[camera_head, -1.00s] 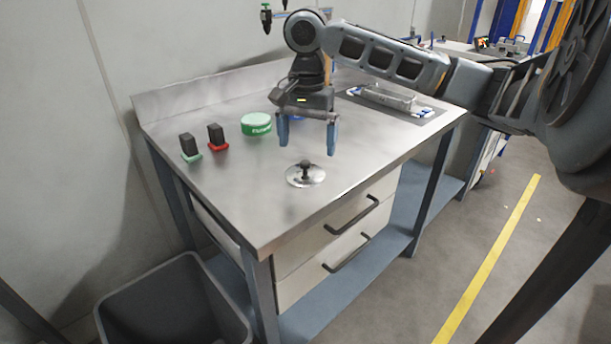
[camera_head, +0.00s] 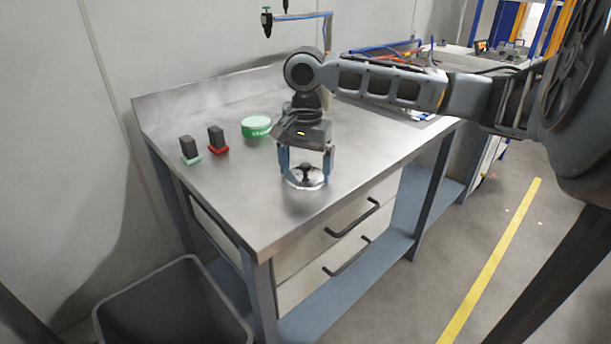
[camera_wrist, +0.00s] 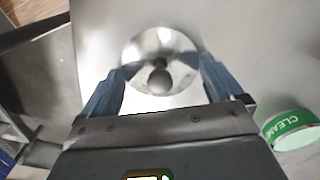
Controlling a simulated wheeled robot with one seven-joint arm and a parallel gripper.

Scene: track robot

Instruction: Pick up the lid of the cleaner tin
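A round shiny metal disc (camera_head: 311,184) with a dark knob in its middle lies near the front edge of the steel bench; it looks like the lid. It also shows in the wrist view (camera_wrist: 146,46), with its knob (camera_wrist: 160,80) between my fingers. My gripper (camera_head: 306,172) is open, pointing down over the disc, with one blue finger at each side. In the wrist view my gripper (camera_wrist: 162,72) has its fingertips close to the disc's rim; I cannot tell whether they touch. The green tin marked as cleaner (camera_head: 257,128) stands farther back; it also shows in the wrist view (camera_wrist: 288,130).
Two dark blocks stand on a green base (camera_head: 191,158) and a red base (camera_head: 218,150) at the bench's left. The steel bench (camera_head: 225,205) is bare around the disc. A grey bin (camera_head: 110,325) stands on the floor at the front left.

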